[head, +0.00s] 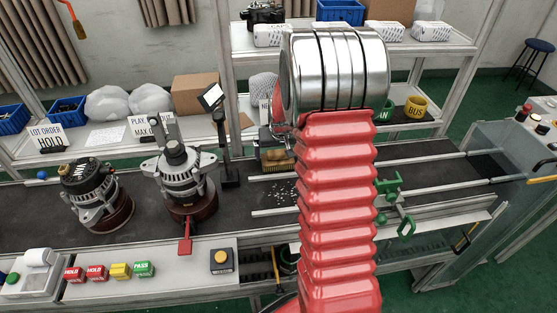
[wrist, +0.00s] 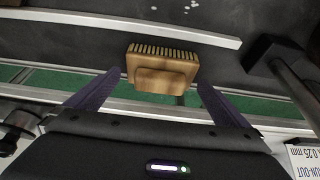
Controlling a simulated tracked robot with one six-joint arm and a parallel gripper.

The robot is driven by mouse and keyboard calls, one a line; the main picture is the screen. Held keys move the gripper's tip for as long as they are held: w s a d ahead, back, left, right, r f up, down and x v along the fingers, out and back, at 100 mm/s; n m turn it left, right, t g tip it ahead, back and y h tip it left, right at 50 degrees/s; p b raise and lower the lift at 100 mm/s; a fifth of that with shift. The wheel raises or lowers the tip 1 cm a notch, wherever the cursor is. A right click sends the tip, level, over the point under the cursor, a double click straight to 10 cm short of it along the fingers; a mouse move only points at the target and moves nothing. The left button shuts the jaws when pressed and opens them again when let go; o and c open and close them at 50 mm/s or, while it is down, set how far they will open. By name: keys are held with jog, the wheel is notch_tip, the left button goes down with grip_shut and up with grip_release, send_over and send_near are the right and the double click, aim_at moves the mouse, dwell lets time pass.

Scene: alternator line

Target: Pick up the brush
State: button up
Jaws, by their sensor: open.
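The brush (wrist: 162,80) shows in the wrist view as a light wooden block with a row of bristles along its upper edge. It sits ahead of my gripper (wrist: 160,78), centred between the two dark fingers in the picture. The fingers are apart and nothing is held. A gap shows on each side of the brush; I cannot tell how far beyond the fingertips it lies. In the head view a yellowish block that looks like the brush (head: 277,158) shows left of my red arm. My arm hides much of that area.
Two alternators (head: 182,170) (head: 95,192) stand on the dark belt to the left. A dark stand (head: 225,150) rises beside the brush. Pale rails (head: 420,163) run along the belt. A green clamp (head: 390,188) is right of my arm.

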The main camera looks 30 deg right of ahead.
aim_at(278, 152)
jog(key=shift+x, duration=1.2)
jog(key=shift+c, duration=0.3)
jog(key=c, duration=0.9)
jog(key=shift+r, duration=0.15)
notch_tip(278, 152, up, 10)
jog(key=shift+f, duration=0.1)
